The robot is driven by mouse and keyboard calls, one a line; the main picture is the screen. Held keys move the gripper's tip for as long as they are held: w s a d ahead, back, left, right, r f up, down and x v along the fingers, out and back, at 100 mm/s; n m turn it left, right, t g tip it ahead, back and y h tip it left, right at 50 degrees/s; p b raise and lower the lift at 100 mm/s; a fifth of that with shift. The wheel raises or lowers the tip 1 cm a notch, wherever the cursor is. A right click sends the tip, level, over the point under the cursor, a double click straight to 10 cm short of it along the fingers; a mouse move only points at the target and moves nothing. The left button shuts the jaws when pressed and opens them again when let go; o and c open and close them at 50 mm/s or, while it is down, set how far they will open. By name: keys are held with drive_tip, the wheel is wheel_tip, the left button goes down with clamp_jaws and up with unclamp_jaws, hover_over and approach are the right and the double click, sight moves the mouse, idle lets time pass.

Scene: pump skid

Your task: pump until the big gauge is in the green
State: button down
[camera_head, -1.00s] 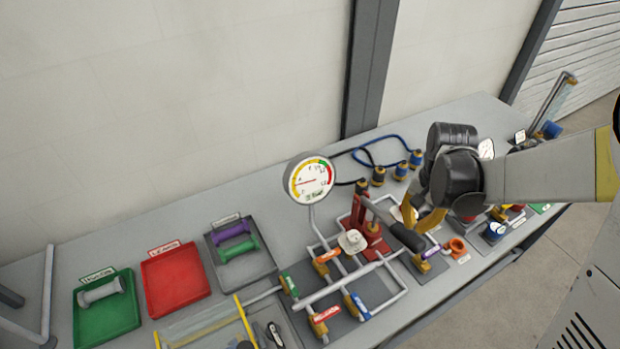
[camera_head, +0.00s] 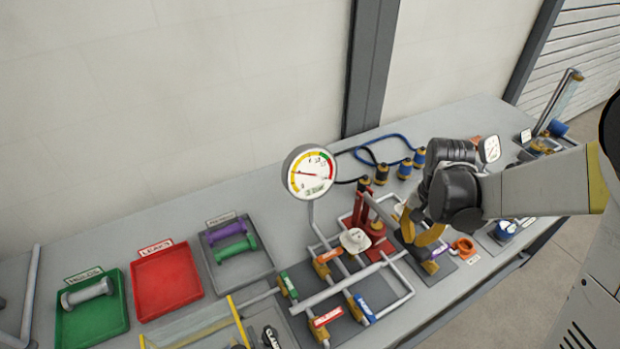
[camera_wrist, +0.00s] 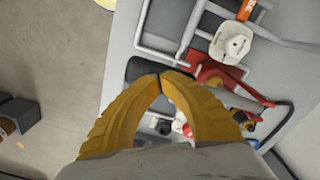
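The big gauge (camera_head: 309,172) is a round white dial with yellow, green and red bands. Its needle points left, to the yellow side, away from the green band at the upper right. The red hand pump (camera_head: 371,225) stands behind the pipework, with a grey lever reaching toward my gripper. My gripper (camera_head: 408,246) is low at the lever's end, in front of the pump. In the wrist view its yellow fingertips meet, against or just above the black lever handle (camera_wrist: 148,66). In the head view the fingers hide most of the handle; contact is hard to tell.
Pipework with coloured valve handles (camera_head: 327,318) lies left of the pump. A white knob (camera_head: 354,240) stands close beside it. An orange fitting (camera_head: 464,247) is to the right. Green (camera_head: 95,325) and red trays (camera_head: 167,284) sit far left.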

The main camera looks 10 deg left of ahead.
drive_tip(key=shift+f+b, duration=1.3)
drive_tip(key=shift+f, duration=0.45)
drive_tip(key=shift+r, duration=0.2)
wheel_tip(320, 180, up, 11)
drive_tip(key=p, duration=0.8)
drive_tip(key=shift+f, duration=0.25)
wheel_tip(320, 180, down, 11)
drive_tip(key=b, duration=1)
drive_tip(key=shift+f, duration=0.1)
wheel_tip(320, 180, up, 11)
drive_tip(key=p, duration=0.8)
drive_tip(key=shift+r, duration=0.2)
